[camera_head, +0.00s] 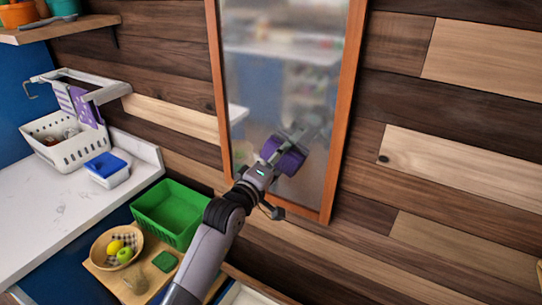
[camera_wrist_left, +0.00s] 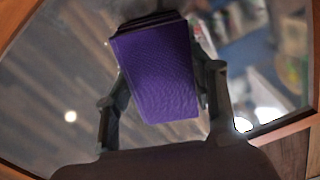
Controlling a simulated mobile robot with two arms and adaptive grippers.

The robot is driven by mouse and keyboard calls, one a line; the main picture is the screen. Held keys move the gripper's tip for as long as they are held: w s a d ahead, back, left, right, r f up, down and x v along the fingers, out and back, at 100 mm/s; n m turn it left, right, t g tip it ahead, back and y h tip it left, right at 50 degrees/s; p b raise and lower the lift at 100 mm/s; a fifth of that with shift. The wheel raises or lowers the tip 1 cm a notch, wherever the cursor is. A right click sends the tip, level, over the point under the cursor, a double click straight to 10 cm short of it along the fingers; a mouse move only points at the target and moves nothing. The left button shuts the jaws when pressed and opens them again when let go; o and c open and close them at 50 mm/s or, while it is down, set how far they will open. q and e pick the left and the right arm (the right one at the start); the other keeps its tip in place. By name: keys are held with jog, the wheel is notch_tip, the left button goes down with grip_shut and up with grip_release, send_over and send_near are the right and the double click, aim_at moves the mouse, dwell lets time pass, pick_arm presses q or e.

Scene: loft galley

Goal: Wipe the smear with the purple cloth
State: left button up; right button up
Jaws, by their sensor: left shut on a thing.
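A purple cloth (camera_head: 283,157) is a folded block in my left gripper (camera_head: 270,166), in front of the lower part of a wood-framed mirror (camera_head: 262,85). In the left wrist view the cloth (camera_wrist_left: 157,75) sits between the two fingers of the left gripper (camera_wrist_left: 165,82), with the mirror (camera_wrist_left: 60,80) behind it. I cannot tell whether the cloth touches the glass. The glass looks hazy and reflects the room and my arm. I cannot make out a distinct smear; the cloth and gripper hide part of the glass. My right gripper is out of view.
The mirror hangs on a plank wall (camera_head: 450,110). At left, a white counter (camera_head: 60,210) holds a white basket (camera_head: 60,150) and a blue-topped tub (camera_head: 107,168). Below are a green crate (camera_head: 172,215) and a fruit bowl (camera_head: 103,240). A patterned purple cloth (camera_head: 84,105) hangs from a rack.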

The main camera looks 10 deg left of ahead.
pick_arm(q)
jog(key=shift+s+d, duration=0.1)
jog(key=shift+d, duration=0.15)
jog(key=shift+p+v, duration=0.35)
jog(key=shift+v, duration=0.65)
jog(key=v, duration=0.3)
jog(key=shift+s+a, duration=0.15)
jog(key=shift+s, duration=0.2)
jog(key=v, duration=0.3)
